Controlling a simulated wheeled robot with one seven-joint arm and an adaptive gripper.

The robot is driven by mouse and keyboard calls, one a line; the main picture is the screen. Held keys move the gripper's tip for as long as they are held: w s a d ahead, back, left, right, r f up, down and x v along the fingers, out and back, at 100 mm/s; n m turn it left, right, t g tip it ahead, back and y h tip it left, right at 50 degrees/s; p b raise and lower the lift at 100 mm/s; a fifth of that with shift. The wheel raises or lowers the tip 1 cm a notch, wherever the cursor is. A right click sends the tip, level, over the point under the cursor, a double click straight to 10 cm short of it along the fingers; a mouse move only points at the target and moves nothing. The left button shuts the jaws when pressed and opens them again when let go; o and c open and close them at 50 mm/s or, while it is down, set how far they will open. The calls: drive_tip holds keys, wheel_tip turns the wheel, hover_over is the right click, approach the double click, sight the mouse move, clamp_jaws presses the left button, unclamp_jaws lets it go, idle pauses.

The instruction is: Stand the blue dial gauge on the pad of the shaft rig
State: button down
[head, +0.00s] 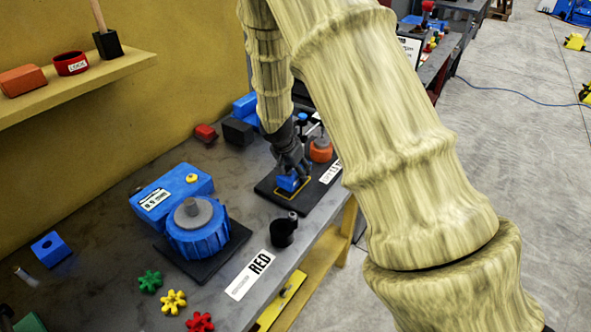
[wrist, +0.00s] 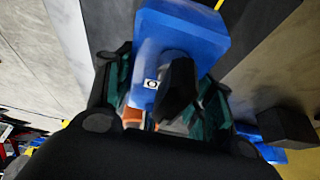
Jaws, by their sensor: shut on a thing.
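My gripper (head: 293,165) is at the dark base of the shaft rig, shut on the blue dial gauge (head: 288,182). In the head view the gauge is over the yellow-outlined pad (head: 304,191); I cannot tell whether it touches the pad. In the wrist view the gauge's blue block (wrist: 183,38) sits between the two fingers, with a black part and a small white mark on its near side. The shaft rig (head: 321,149) shows an orange part behind my gripper. My gripper hides part of the rig.
A blue positioner (head: 197,233) stands left on a black plate beside a label reading RED. A black pot-like item (head: 284,231) stands in front of the rig. Green, yellow and red knobs (head: 173,301) lie near the front. A shelf (head: 100,84) juts from the left wall.

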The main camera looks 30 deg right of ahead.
drive_tip(key=shift+f+b, duration=0.65)
drive_tip(key=shift+f, duration=0.25)
idle(0.5)
drive_tip(key=c, duration=0.5)
unclamp_jaws()
drive_tip(key=shift+f, duration=0.1)
drive_tip(key=v, duration=1.2)
drive_tip(key=shift+s+a, duration=0.1)
